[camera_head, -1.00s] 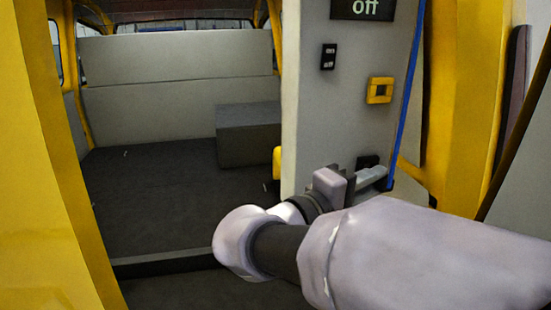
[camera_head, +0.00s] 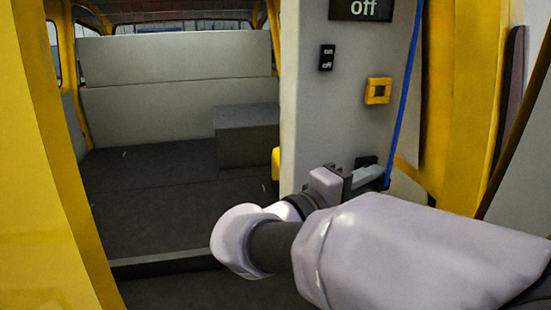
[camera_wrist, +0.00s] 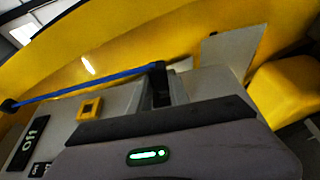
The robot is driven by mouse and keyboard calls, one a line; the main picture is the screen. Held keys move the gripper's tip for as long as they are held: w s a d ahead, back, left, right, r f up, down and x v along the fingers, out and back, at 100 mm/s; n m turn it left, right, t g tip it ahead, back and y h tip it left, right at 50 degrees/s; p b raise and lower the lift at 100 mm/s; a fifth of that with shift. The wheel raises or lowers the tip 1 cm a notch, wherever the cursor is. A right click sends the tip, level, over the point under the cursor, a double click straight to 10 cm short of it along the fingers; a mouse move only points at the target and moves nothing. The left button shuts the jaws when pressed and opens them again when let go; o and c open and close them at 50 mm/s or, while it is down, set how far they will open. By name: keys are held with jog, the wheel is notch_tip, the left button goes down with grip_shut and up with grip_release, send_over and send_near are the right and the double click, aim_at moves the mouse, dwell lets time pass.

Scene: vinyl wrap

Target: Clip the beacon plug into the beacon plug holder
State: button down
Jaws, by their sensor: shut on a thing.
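The blue cable (camera_head: 406,90) runs down the right edge of the grey panel to my gripper (camera_head: 368,178). In the wrist view the cable (camera_wrist: 90,86) ends at a black plug (camera_wrist: 161,92), and my gripper (camera_wrist: 168,100) is shut on it. In the head view the fingers mostly hide the plug. A black piece (camera_head: 366,162) shows just above the fingers; I cannot tell whether it is plug or a panel fitting. A yellow square frame with an opening, seemingly the holder (camera_head: 378,91), is on the panel above my gripper. It also shows in the wrist view (camera_wrist: 89,108), left of the plug.
The grey panel (camera_head: 345,125) carries an on/off switch (camera_head: 327,57) and a display reading "off" (camera_head: 362,9). Yellow bodywork (camera_head: 455,110) stands to the right. The van's dark floor (camera_head: 150,185) and a grey box (camera_head: 247,135) lie to the left.

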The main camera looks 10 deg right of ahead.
jog(key=shift+w, duration=0.9)
dwell(1.4)
jog(key=c, duration=1.1)
grip_release()
jog(key=shift+c, duration=0.2)
jog(key=shift+a, duration=0.1)
